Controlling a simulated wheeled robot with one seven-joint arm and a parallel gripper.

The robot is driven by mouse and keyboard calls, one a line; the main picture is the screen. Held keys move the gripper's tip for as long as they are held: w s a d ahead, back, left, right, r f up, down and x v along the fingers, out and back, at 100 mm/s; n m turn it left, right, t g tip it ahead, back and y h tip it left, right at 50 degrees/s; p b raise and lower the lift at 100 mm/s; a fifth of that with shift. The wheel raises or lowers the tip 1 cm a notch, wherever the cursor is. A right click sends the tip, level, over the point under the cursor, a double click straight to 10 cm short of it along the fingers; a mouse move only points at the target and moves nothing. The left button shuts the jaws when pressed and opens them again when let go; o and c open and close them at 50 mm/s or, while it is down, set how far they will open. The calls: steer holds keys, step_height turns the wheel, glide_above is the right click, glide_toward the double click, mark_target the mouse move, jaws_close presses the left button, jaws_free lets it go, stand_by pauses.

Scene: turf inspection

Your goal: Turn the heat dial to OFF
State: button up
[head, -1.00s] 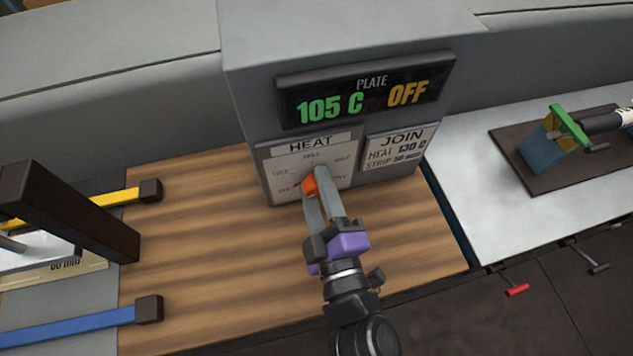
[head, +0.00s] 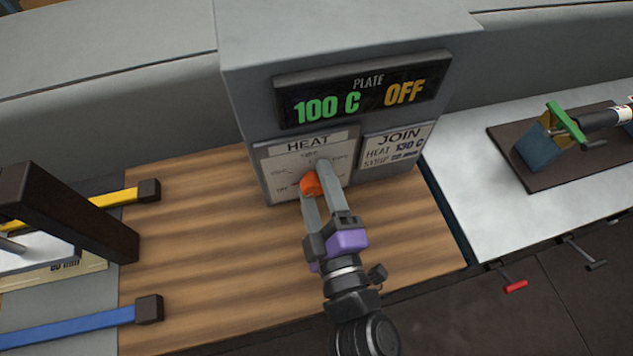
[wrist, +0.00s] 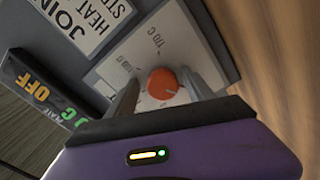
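The orange heat dial (head: 310,184) sits on the white HEAT panel (head: 283,170) on the front of the grey cabinet. My gripper (head: 316,180) reaches up to it, with one finger on each side of the dial. In the wrist view the dial (wrist: 163,84) shows between the two fingers, with a gap beside it, so the gripper looks open around it. The fingers hide part of the panel marks, and I cannot read where the dial points. The display (head: 365,92) above reads PLATE, 100 C in green and OFF in orange.
A JOIN card (head: 395,147) is to the right of the HEAT panel. A wooden worktop (head: 215,240) lies in front, mostly clear. A dark post (head: 70,210) and yellow and blue bars stand at left. A tool on a dark board (head: 550,180) lies at right.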

mark_target(317, 191)
steer(key=b+v, duration=0.2)
steer(key=v, duration=0.4)
steer(key=shift+v, duration=0.9)
steer(key=shift+r, duration=0.15)
steer(key=s+d+f+m+g+h, duration=0.1)
steer(key=s+d+f+m+h, duration=0.1)
steer(key=s+d+m, duration=0.6)
steer(key=s+d+f+m+g+h, duration=0.1)
steer(key=s+d+f+m+h, duration=0.1)
steer(key=s+d+m, duration=0.6)
steer(key=shift+s+d+f+g+h, duration=0.3)
steer(key=shift+s+d+h, duration=0.2)
steer(key=shift+s+d, duration=0.5)
